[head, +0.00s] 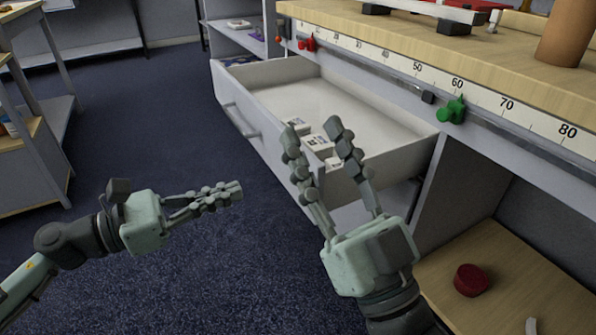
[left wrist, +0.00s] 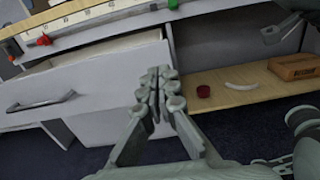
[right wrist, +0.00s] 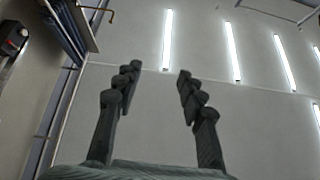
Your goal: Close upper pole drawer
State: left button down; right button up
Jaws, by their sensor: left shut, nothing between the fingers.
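The upper drawer (head: 305,98) is pulled well out from under the wooden bench top in the head view. It is white inside, with small white boxes (head: 318,145) near its right front corner. Its grey front with a bar handle (left wrist: 42,103) fills the left of the left wrist view. My left gripper (head: 238,190) is shut and empty, in front of the drawer front and apart from it in the head view. My right gripper (head: 314,125) is open, fingers pointing up, over the drawer's right front corner in the head view; I cannot tell whether it touches. The right wrist view shows nothing between its fingers.
The bench top (head: 455,50) carries a ruler strip and a rail with a green clamp (head: 452,110) and red knobs. A lower wooden shelf (head: 505,285) holds a red round piece (head: 470,280). Blue carpet (head: 150,130) is clear at left; a shelf rack (head: 35,140) stands far left.

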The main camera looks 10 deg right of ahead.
pick_arm(q)
jog(key=p, duration=0.2)
send_near(312, 166)
jog(key=x, duration=0.5)
jog(key=shift+x, duration=1)
pick_arm(e)
jog(key=shift+w+a+f+g+h, duration=0.1)
jog(key=shift+w+a+f+g, duration=0.15)
jog(key=shift+f+g, duration=0.3)
jog(key=shift+w+a+f+g+h, duration=0.1)
jog(key=shift+w+a+f+g, duration=0.1)
jog(key=shift+f+g, duration=0.4)
jog(key=shift+w+a+f+g+h, duration=0.15)
jog(key=shift+w+f+g, duration=0.15)
jog(key=shift+f, duration=0.4)
